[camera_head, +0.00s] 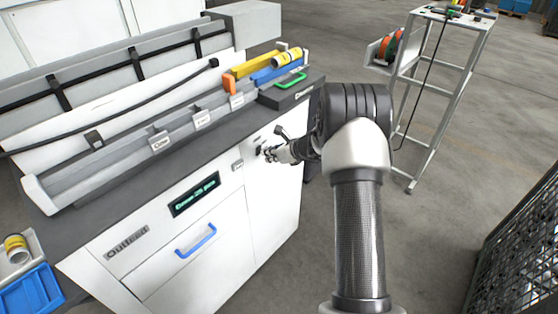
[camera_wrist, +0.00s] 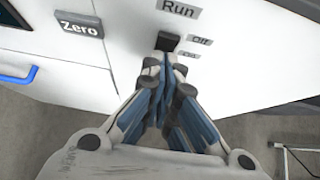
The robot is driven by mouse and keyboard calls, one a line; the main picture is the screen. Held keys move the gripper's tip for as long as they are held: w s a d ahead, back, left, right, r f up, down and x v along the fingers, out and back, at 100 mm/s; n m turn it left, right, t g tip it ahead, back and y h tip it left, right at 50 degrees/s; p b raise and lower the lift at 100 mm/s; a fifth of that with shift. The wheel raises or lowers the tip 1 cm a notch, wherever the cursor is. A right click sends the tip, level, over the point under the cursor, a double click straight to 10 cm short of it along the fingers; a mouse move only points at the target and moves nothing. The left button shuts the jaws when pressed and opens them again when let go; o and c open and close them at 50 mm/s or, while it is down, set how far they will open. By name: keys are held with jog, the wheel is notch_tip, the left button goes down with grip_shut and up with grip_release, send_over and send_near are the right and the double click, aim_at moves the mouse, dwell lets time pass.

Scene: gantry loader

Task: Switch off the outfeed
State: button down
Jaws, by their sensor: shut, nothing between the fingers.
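The outfeed unit is a white cabinet with an "Outfeed" label (camera_head: 127,243) on its front. In the wrist view, a small dark switch (camera_wrist: 167,42) sits on the white panel under a "Run" label (camera_wrist: 181,8). An "Off" label (camera_wrist: 201,40) is to its right, with another partly hidden label below. My gripper (camera_wrist: 165,60) is shut, with its fingertips at the lower edge of the switch; I cannot tell whether they touch. In the head view, my gripper (camera_head: 268,153) is at the cabinet's right front, and the switch is mostly hidden there.
A "Zero" button (camera_wrist: 80,27) is left of the switch. A green display (camera_head: 194,194) and a blue handle (camera_head: 196,241) are on the cabinet front. A grey trough (camera_head: 110,165) lies on top. A wheeled stand (camera_head: 465,70) is at the right, with open floor before it.

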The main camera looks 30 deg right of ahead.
jog(key=shift+w+a, duration=0.2)
jog(key=shift+w, duration=0.25)
jog(key=shift+w+a+r, duration=0.1)
jog(key=shift+w+r, duration=0.15)
jog(key=shift+w, duration=0.15)
jog(key=shift+r+p, duration=0.75)
jog(key=shift+r, duration=0.05)
jog(key=shift+s, duration=0.1)
